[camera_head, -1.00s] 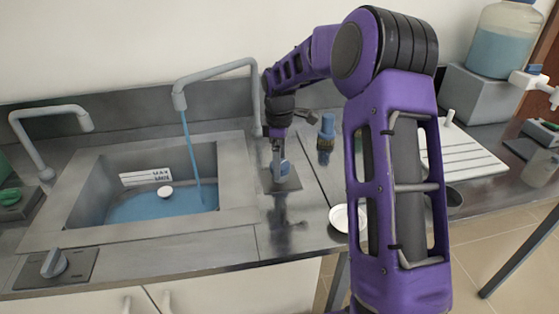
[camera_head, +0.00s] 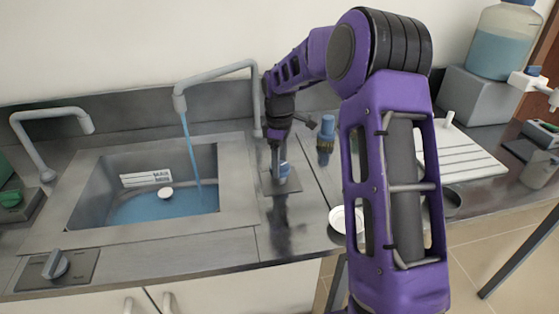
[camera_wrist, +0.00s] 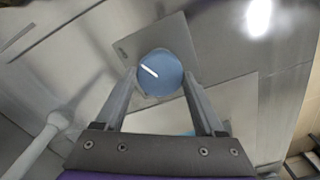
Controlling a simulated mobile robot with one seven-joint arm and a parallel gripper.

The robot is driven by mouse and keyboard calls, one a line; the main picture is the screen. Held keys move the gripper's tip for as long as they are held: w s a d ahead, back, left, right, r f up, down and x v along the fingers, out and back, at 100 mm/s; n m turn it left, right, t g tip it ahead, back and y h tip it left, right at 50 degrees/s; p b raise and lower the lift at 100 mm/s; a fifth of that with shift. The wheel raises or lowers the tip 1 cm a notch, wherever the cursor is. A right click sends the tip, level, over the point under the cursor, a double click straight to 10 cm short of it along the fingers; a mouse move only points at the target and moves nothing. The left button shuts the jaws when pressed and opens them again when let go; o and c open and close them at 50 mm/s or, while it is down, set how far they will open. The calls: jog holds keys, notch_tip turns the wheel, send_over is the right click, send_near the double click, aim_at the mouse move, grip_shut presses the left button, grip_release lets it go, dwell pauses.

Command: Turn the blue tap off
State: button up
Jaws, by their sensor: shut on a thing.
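The blue tap knob (camera_head: 284,170) sits on a square metal plate on the counter right of the sink. In the wrist view the round blue knob (camera_wrist: 160,73), with a white line on its top, lies between the two fingertips. My gripper (camera_head: 279,166) points down over the knob and is shut on it; it also shows in the wrist view (camera_wrist: 158,80). Blue water (camera_head: 189,140) runs from the right-hand spout (camera_head: 215,75) into the sink.
The sink (camera_head: 215,180) holds blue water and a small white round object (camera_head: 165,191). A grey knob (camera_head: 56,264) is at front left, near a second spout (camera_head: 50,115). A blue-topped bottle (camera_head: 326,135), a white dish (camera_head: 340,218) and a white rack (camera_head: 460,150) are to the right.

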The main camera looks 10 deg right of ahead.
jog(key=m+p, duration=0.1)
jog(key=m, duration=0.4)
jog(key=shift+r, duration=0.1)
jog(key=shift+m, duration=0.4)
jog(key=o, duration=1.4)
jog(key=shift+c, duration=0.2)
notch_tip(320, 180, up, 17)
jog(key=p, duration=0.2)
jog(key=shift+r, duration=0.2)
